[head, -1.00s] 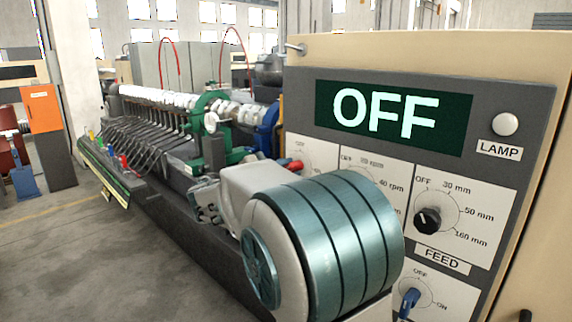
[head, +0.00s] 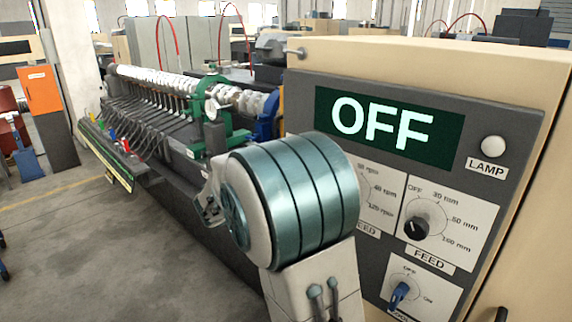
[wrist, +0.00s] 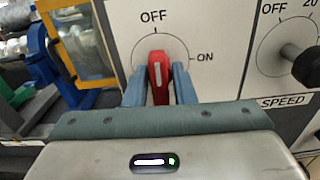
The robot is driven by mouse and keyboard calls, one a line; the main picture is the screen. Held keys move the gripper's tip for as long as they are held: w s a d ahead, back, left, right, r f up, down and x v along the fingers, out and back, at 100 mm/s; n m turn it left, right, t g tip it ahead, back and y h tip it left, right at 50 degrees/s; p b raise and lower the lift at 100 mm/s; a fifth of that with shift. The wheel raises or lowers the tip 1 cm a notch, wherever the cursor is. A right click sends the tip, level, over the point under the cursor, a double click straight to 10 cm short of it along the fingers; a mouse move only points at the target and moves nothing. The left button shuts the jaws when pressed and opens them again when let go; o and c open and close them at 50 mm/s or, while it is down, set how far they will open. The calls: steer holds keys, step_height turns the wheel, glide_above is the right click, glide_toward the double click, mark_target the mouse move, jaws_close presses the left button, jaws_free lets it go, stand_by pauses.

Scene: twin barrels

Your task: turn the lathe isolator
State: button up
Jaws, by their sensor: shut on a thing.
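The lathe isolator is a red rotary knob (wrist: 158,72) on a white plate, with OFF marked at the top and ON at the right. Its white line stands nearly upright, towards OFF. My gripper (wrist: 160,85) has its two blue fingers on either side of the knob and is shut on it. In the head view the knob and my fingertips are hidden behind my arm. The panel's display (head: 382,124) reads OFF.
In the head view a FEED dial (head: 416,228), a blue switch (head: 399,294) and a white lamp (head: 493,146) sit on the panel. A black SPEED knob (wrist: 299,63) is right of the isolator. The long machine bed (head: 170,145) runs back left. Floor at left is open.

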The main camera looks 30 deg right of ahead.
steer(key=shift+f+n, duration=0.15)
steer(key=shift+n, duration=0.15)
steer(key=o, duration=0.8)
steer(key=b+v, duration=0.3)
steer(key=v, duration=1.1)
steer(key=shift+d, duration=0.1)
